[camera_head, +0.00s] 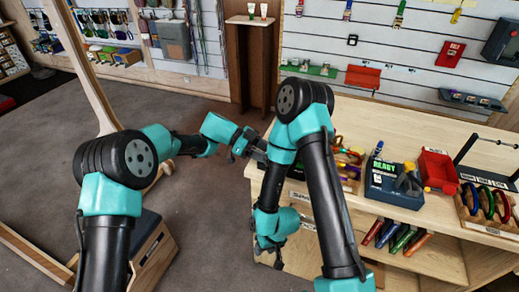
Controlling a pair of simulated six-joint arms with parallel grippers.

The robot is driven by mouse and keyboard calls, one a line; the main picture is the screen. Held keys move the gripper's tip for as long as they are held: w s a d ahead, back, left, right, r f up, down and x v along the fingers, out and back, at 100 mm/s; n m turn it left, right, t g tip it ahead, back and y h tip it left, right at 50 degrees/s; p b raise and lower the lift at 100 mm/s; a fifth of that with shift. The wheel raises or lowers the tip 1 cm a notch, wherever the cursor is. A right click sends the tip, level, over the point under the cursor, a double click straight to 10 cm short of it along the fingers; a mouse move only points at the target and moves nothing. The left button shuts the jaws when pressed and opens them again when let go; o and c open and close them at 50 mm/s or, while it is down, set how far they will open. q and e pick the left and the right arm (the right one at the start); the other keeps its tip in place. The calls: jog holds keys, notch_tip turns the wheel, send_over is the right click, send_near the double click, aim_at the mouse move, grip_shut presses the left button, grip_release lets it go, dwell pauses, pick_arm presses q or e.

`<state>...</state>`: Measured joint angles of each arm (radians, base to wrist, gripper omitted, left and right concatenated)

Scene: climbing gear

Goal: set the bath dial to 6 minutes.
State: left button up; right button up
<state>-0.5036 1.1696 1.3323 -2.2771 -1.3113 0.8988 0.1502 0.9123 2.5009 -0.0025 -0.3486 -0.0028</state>
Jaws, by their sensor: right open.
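The bath is a dark blue box (392,196) on the wooden bench, right of my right arm. A green READY display (384,167) shows on it. A dark grey knob-like part with yellow (408,182) is at its right side; I cannot tell if this is the dial, and no minute marks are readable. My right gripper (268,256) hangs open and empty in front of the bench's left front, well away from the bath. My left gripper (259,151) is near the bench's left end, partly hidden behind my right arm; its jaws are unclear.
A red bin (437,171) stands right of the bath. A rack with coloured rings (485,199) is at the far right. A tray of coloured gear (349,166) lies left of the bath. Coloured rolls (403,240) sit on the shelf below. Open floor lies left of the bench.

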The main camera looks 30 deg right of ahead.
pick_arm(q)
jog(key=v, duration=1.7)
jog(key=shift+a+r, duration=0.15)
jog(key=shift+a, duration=0.05)
